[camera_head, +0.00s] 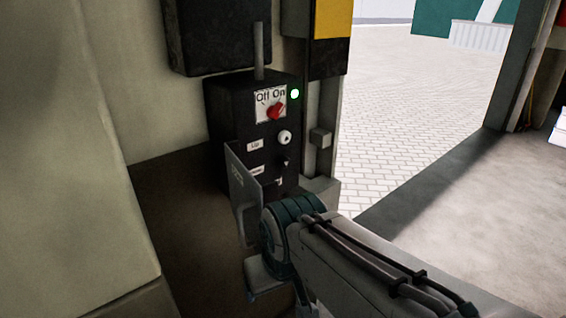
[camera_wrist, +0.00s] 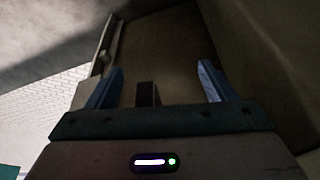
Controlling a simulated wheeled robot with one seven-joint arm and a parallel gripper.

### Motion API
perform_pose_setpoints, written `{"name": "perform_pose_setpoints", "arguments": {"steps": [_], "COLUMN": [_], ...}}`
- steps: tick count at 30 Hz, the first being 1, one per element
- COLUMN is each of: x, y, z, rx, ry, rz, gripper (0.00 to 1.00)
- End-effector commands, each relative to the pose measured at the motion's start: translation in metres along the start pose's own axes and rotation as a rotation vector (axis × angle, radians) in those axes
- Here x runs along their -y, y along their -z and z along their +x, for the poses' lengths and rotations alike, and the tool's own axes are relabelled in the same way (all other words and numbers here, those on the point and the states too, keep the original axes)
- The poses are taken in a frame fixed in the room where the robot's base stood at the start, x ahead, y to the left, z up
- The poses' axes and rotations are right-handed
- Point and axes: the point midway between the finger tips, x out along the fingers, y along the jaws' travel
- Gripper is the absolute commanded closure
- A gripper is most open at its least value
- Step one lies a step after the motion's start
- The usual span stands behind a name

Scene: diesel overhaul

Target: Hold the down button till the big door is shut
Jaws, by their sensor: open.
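The black control box (camera_head: 228,117) stands by the doorway in the head view. It has a red Off/On switch (camera_head: 276,111), a lit green lamp (camera_head: 295,94) and a pale up button (camera_head: 285,138) beside an "Up" label. A dark button (camera_head: 286,161) shows below it, beside a second label partly covered by my gripper's hand. The lowest part of the box is hidden. My gripper (camera_wrist: 160,70) is open, its two blue fingers apart with no button visible between them. The big doorway (camera_head: 425,130) stands open onto paving; the door panel is not in view.
A pale wall (camera_head: 60,150) stands close on the left. A dark box (camera_head: 215,35) hangs above the control box. A yellow-and-black post (camera_head: 330,35) edges the doorway. Clear concrete floor (camera_head: 455,235) lies to the right.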

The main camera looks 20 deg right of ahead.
Motion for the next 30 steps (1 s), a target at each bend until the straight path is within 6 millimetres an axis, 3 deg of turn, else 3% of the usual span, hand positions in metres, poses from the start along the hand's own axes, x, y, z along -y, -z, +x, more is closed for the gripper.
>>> {"name": "perform_pose_setpoints", "arguments": {"steps": [11, 19, 30], "x": [0.0000, 0.0000, 0.0000], "y": [0.0000, 0.0000, 0.0000], "z": [0.0000, 0.0000, 0.0000], "rx": [0.000, 0.000, 0.000], "ry": [0.000, 0.000, 0.000], "rz": [0.000, 0.000, 0.000], "gripper": [0.24, 0.99, 1.00]}}
